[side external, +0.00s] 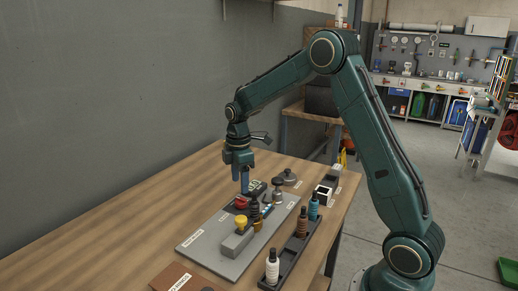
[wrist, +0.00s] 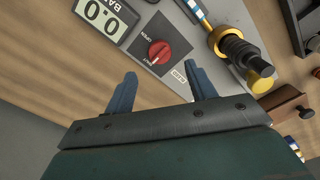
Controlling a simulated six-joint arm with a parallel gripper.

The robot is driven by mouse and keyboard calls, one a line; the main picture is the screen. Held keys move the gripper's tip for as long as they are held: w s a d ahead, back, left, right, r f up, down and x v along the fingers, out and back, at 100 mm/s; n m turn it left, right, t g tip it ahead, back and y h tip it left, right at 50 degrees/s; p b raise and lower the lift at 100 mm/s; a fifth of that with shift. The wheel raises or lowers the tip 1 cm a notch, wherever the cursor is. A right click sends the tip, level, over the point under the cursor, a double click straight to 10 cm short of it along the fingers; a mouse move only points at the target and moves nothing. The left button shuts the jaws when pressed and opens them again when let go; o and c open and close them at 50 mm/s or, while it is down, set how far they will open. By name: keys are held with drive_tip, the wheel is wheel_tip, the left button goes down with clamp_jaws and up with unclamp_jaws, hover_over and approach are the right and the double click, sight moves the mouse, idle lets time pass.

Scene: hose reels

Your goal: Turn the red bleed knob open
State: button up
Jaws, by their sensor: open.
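The red bleed knob (wrist: 162,53) sits on a dark square plate in the wrist view, with a pale pointer line towards the lower left. Small lettering beside it seems to read OPEN above and SHUT below. A BLEED tag (wrist: 179,76) lies just beside the plate. My gripper (wrist: 161,82) is open, its two blue fingers apart and empty, with the knob beyond the tips and roughly centred between them.
A gauge (wrist: 106,17) reading 0.0 stands close to the knob. A black and brass fitting (wrist: 240,52) is on its other side. The grey plate (side external: 213,253) carries a yellow-capped part (side external: 241,222). A dark rack (side external: 290,258) with bottles stands at right. Bare table lies at left.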

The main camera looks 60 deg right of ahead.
sight(241, 199)
drive_tip(key=shift+f, duration=3.35)
drive_tip(key=shift+c, duration=0.3)
drive_tip(key=c, duration=0.9)
